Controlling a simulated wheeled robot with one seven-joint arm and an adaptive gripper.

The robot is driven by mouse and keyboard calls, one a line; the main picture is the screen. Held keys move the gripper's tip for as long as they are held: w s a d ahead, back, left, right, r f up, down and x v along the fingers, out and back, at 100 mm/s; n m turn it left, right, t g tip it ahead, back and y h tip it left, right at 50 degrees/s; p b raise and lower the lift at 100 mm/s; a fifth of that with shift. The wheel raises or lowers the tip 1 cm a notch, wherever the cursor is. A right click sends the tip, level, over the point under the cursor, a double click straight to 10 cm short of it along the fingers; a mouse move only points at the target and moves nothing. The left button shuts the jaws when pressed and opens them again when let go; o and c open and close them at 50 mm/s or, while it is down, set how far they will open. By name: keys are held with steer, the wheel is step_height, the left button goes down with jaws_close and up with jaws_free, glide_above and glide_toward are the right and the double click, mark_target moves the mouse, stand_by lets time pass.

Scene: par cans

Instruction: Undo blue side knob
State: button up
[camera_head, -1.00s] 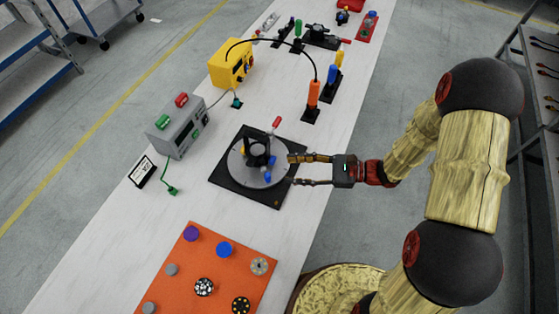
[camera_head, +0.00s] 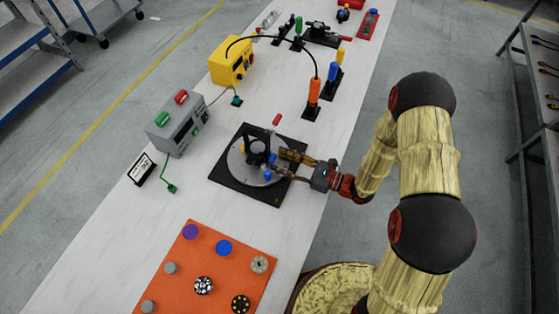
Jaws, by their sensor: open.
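A black fixture (camera_head: 256,146) stands on a round grey plate (camera_head: 240,174) set on a black square base (camera_head: 228,182). Small blue knobs show on the fixture's right side, one upper (camera_head: 272,158) and one lower (camera_head: 267,174). A red-tipped handle (camera_head: 277,120) rises behind and a yellow knob (camera_head: 244,146) is at the left. My gripper (camera_head: 278,161) is open, with its fingers reaching in from the right over the plate, close to the blue knobs. I cannot tell whether a finger touches a knob.
A grey box (camera_head: 180,128) with red and green buttons and a yellow box (camera_head: 231,62) stand to the left and behind. An orange board (camera_head: 186,262) with several knobs lies in front. An orange-handled tool (camera_head: 314,92) stands behind. Table is clear between the board and base.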

steer(key=shift+w+a, duration=0.2)
steer(key=shift+a, duration=0.35)
steer(key=c, duration=0.3)
steer(key=c, duration=0.8)
